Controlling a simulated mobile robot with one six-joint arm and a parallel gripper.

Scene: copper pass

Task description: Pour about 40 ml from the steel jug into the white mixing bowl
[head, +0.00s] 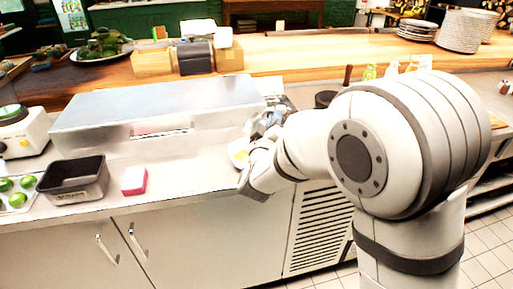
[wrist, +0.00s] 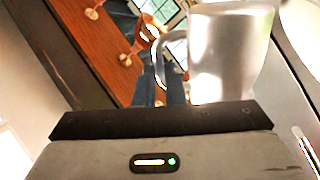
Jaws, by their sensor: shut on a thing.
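The steel jug (wrist: 228,55) fills the upper right of the wrist view, pale and shiny, with its handle on the left side. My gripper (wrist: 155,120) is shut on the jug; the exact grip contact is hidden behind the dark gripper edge. In the head view my gripper (head: 262,132) is over the counter's front part, largely covered by my own arm. The white mixing bowl (head: 236,160) shows just left of my gripper, partly hidden, with something yellow in it. I cannot see any stream of liquid or the jug's contents.
A dark tub (head: 75,185), a pink-and-white sponge (head: 134,180), a tray of limes (head: 18,205) and a scale (head: 20,140) stand to the left. The counter between sponge and bowl is clear.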

